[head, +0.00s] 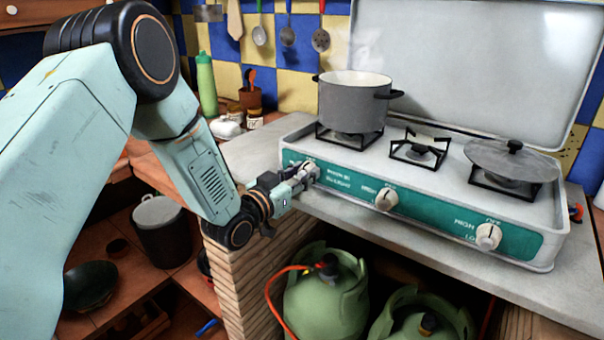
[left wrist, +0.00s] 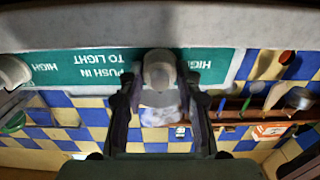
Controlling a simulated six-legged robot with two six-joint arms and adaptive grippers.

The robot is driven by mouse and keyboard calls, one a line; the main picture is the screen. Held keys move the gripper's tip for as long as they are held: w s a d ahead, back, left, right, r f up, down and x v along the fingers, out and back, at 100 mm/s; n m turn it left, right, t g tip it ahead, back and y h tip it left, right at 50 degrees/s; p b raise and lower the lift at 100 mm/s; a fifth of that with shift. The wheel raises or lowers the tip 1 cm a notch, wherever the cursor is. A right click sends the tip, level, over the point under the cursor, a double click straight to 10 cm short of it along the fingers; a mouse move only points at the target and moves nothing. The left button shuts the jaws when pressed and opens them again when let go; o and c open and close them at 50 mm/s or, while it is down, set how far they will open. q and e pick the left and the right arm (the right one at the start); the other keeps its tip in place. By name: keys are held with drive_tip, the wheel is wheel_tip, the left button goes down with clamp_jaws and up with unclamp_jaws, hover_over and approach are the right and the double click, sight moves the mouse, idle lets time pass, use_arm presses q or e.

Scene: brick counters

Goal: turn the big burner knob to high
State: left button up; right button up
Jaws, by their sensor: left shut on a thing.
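The stove (head: 440,200) has a teal front panel with three pale knobs. My left gripper (head: 306,174) reaches the leftmost knob, below the grey pot, and mostly covers it in the head view. In the left wrist view, this left knob (left wrist: 158,70) sits between the fingers of my left gripper (left wrist: 160,92), which are shut on it. An upside-down HIGH label shows right beside it. The knob's pointing direction is not clear. The middle knob (head: 386,200) and right knob (head: 488,237) are untouched. My right gripper is not in view.
The grey pot (head: 352,105) stands on the left burner and a lidded pan (head: 512,162) on the right one. The middle burner (head: 420,150) is bare. Green gas bottles (head: 326,300) stand under the counter. The raised stove lid (head: 470,60) is behind.

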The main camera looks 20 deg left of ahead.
use_arm(q)
drive_tip(key=n, duration=0.4)
drive_tip(key=shift+a+n+p, duration=0.1)
drive_tip(key=shift+n+p, duration=0.2)
drive_tip(key=n, duration=0.4)
drive_tip(key=shift+n, duration=0.3)
drive_tip(key=n, duration=0.4)
drive_tip(key=shift+a+f, duration=0.1)
drive_tip(key=shift+n, duration=2.1)
drive_tip(key=o, duration=1.2)
drive_tip(key=shift+c, duration=0.2)
